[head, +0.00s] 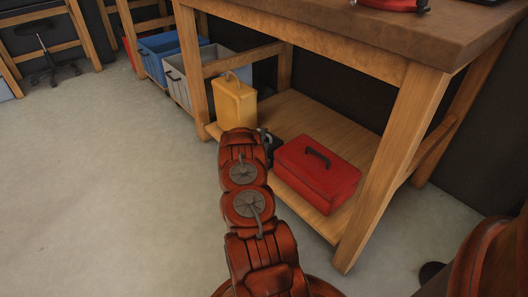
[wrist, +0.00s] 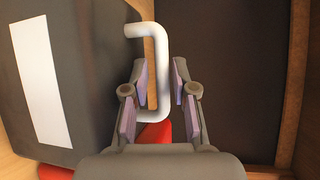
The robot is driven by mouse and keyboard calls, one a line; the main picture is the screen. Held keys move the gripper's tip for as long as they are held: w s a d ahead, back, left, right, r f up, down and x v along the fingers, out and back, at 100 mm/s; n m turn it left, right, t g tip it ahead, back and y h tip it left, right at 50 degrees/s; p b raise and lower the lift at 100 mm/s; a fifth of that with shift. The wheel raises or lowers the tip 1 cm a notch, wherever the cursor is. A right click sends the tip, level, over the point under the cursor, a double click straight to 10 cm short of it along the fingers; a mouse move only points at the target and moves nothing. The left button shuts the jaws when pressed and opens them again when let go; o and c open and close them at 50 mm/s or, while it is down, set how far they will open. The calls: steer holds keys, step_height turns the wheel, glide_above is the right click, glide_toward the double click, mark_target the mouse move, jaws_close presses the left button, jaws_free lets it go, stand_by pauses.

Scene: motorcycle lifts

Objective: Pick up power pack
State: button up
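The power pack appears to be the dark grey box with a white label (wrist: 50,90) at the left of the wrist view. Its pale tube handle (wrist: 150,30) is bent like a bracket. My gripper (wrist: 160,78) is open, with one finger on each side of the handle's long bar. A small gap shows at the right finger; whether the left pad touches cannot be told. In the head view my arm hides most of a dark object (head: 269,147) on the bench's lower shelf, likely the same pack.
A red toolbox (head: 318,178) lies on the lower shelf (head: 300,112), right of my arm; red also shows low in the wrist view. A yellow case (head: 235,105) stands to the left. The workbench's leg (head: 390,165) and top (head: 365,35) bound the space. Open floor (head: 100,180) lies left.

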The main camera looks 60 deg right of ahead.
steer(key=shift+w+d, duration=0.25)
steer(key=shift+d, duration=0.35)
steer(key=shift+c, duration=0.2)
jaws_close()
